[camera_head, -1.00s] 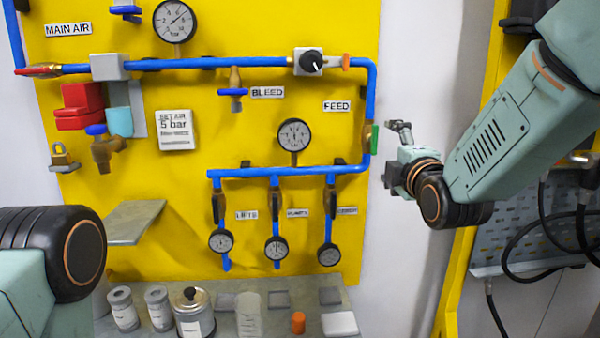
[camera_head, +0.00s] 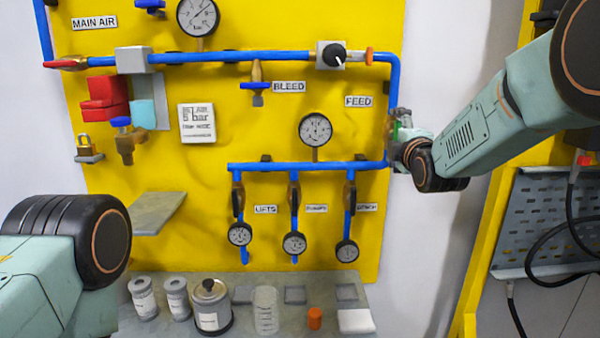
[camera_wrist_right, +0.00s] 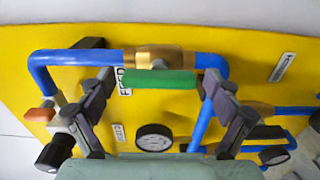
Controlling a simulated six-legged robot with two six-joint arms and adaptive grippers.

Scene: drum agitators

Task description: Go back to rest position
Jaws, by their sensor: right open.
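My right gripper (camera_head: 396,126) is at the right edge of the yellow panel, by the vertical blue feed pipe (camera_head: 394,82). In the right wrist view its two dark fingers (camera_wrist_right: 158,84) are spread wide. A green valve handle (camera_wrist_right: 160,79) on a brass body (camera_wrist_right: 159,58) lies between the fingers, with a gap visible at each side. In the head view the gripper largely hides this handle. Of my left arm only a dark joint and a pale green link show at the lower left; its gripper is out of view.
The yellow panel (camera_head: 300,226) carries blue pipes, several gauges and valves. A grey shelf (camera_head: 158,212) juts out at the left. A lower ledge (camera_head: 271,331) holds cans, a clear beaker (camera_head: 266,309) and an orange cap (camera_head: 315,318). Dark hoses hang at the right.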

